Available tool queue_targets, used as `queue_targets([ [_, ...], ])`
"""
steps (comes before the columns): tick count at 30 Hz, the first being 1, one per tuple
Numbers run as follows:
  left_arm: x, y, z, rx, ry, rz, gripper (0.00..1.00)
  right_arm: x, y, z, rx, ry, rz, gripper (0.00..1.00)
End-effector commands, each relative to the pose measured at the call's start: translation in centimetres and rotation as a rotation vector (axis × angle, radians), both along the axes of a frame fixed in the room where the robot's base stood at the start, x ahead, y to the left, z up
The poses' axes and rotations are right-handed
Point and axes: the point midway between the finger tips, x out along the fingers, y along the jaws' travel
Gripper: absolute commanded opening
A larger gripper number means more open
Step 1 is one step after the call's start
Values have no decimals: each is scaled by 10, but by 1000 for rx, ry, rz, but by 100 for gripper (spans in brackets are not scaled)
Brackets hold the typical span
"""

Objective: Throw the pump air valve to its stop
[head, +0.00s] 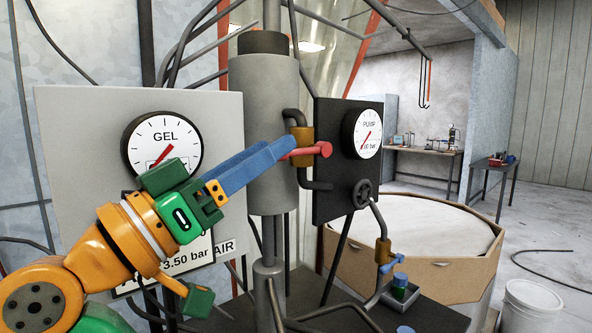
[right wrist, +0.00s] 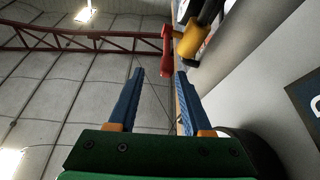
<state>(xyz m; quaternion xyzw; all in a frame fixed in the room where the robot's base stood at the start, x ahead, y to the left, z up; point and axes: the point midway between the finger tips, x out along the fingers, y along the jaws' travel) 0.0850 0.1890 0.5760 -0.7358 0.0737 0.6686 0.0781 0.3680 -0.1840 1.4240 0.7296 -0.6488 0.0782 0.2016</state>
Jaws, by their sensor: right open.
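The valve with a brass body (head: 301,135) and a red lever (head: 312,151) sits on the dark pipe left of the PUMP gauge (head: 368,132). The lever points right in the head view. My right gripper (head: 291,147) is open, its blue fingers overlapping the lever's left end in the head view. In the right wrist view the red lever (right wrist: 167,50) lies ahead of the open fingers, between their tips and nearer the right finger, with the brass body (right wrist: 193,42) beyond. I cannot tell whether they touch. My left gripper is not in view.
The grey panel with the GEL gauge (head: 161,145) stands behind my arm. A grey cylinder (head: 264,130) stands left of the valve. A large round tub (head: 460,275) stands at right.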

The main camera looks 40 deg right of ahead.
Motion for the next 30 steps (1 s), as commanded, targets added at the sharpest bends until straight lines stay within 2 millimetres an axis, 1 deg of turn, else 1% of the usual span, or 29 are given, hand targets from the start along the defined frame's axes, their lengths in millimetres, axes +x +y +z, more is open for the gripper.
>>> queue_targets([
  [1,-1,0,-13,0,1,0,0,0,0,-13,0,0,0,50],
  [2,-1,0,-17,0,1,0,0,0,0,-17,0,0,0,50],
  [5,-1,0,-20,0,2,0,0,0,-1,-20,0,0,0,50],
  [8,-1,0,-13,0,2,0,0,2,-10,-13,2,1,1,50],
  [13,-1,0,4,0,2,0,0,7,-42,3,4,2,0,50],
  [17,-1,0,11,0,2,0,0,10,-59,9,1,1,-1,50],
  [21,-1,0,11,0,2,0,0,10,-65,9,0,1,-1,50],
  [26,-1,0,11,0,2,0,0,10,-65,8,0,1,0,50],
  [27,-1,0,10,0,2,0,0,10,-65,8,0,1,0,39],
  [29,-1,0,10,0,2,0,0,10,-65,8,0,1,0,22],
  [30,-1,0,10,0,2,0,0,11,-65,8,0,1,0,12],
])
